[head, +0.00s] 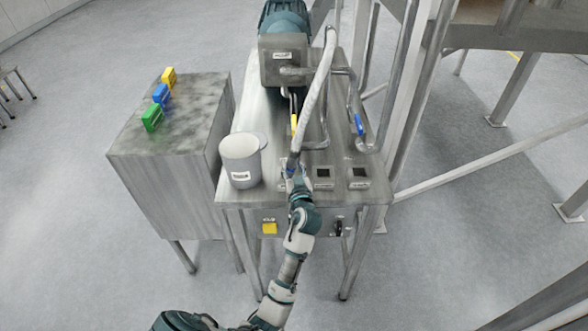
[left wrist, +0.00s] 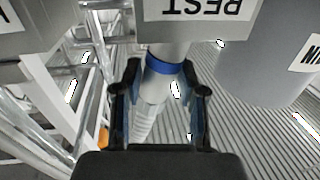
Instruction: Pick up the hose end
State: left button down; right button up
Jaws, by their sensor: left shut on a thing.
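A pale, thick hose (head: 314,95) runs down from the top of the machine to the front part of the steel table. Its end (left wrist: 168,72) has a blue band and lies between my fingers in the left wrist view. My left gripper (head: 292,172) is at this hose end, and it shows close up in the left wrist view (left wrist: 162,95). It is shut on the hose end. In the head view the gripper hides the tip of the hose. My right gripper is in neither view.
A white labelled bucket (head: 241,160) stands just left of the gripper. Two small dark-faced boxes (head: 323,177) (head: 359,177) sit to the right. A sign reading REST (left wrist: 200,10) shows upside down in the wrist view. Coloured blocks (head: 161,95) stand on the left cabinet (head: 170,185).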

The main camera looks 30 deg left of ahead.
pick_arm(q)
jog(key=shift+a, duration=0.1)
jog(key=a, duration=0.1)
jog(key=a+f, duration=0.1)
jog(key=a, duration=0.1)
jog(key=shift+a, duration=0.1)
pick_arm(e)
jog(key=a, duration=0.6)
pick_arm(q)
jog(key=shift+w+d+r, duration=0.1)
jog(key=shift+w+d, duration=0.1)
jog(key=shift+d, duration=0.45)
notch_tip(320, 180, up, 2)
jog(key=shift+d, duration=0.1)
jog(key=r, duration=0.7)
jog(key=shift+s+a+r, duration=0.1)
jog(key=shift+a+r, duration=0.15)
jog(key=shift+r, duration=0.15)
jog(key=shift+r+p, duration=0.4)
jog(key=shift+r, duration=0.25)
notch_tip(320, 180, up, 6)
jog(key=p, duration=0.5)
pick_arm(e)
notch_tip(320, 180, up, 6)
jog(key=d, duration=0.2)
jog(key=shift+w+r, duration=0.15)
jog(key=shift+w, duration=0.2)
